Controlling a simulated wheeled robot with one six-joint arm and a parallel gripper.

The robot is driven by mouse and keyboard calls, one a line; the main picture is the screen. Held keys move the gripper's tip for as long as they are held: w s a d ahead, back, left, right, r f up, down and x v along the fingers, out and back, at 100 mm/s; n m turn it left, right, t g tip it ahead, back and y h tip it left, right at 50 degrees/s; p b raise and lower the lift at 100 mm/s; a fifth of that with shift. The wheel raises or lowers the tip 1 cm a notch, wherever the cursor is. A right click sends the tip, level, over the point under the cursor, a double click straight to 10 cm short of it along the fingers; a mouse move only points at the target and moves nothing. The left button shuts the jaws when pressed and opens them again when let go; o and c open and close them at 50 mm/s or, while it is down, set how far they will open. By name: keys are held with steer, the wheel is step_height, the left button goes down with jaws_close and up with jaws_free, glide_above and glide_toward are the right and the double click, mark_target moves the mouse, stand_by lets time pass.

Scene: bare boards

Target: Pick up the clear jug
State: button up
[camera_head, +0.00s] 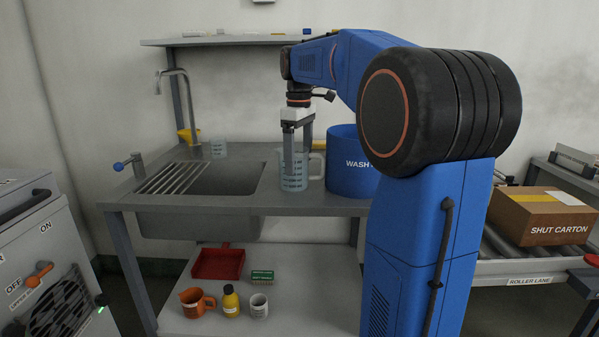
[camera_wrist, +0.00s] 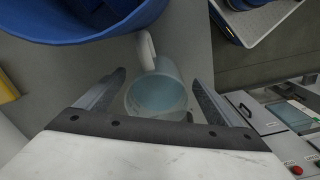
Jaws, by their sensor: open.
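The clear jug (camera_head: 294,181) stands upright on the steel counter, between the sink and the blue wash tub, with its handle on the right. In the wrist view the jug (camera_wrist: 160,97) is seen from above, with bluish contents or tint and its pale handle pointing up toward the tub. My gripper (camera_head: 296,165) points down over the jug in the head view. In the wrist view my gripper (camera_wrist: 156,80) is open, with one finger on each side of the jug. I cannot tell whether the fingers touch it.
The blue wash tub (camera_head: 350,178) stands close to the jug's right; it also shows in the wrist view (camera_wrist: 70,22). The sink (camera_head: 230,178) with its drying rack lies left. A shelf (camera_head: 235,41) runs above.

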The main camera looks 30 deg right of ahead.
mark_target(299, 166)
steer(key=shift+w+f, duration=0.1)
steer(key=shift+f, duration=1.55)
steer(key=c, duration=1.6)
steer(key=shift+o, duration=0.2)
steer(key=shift+r, duration=0.15)
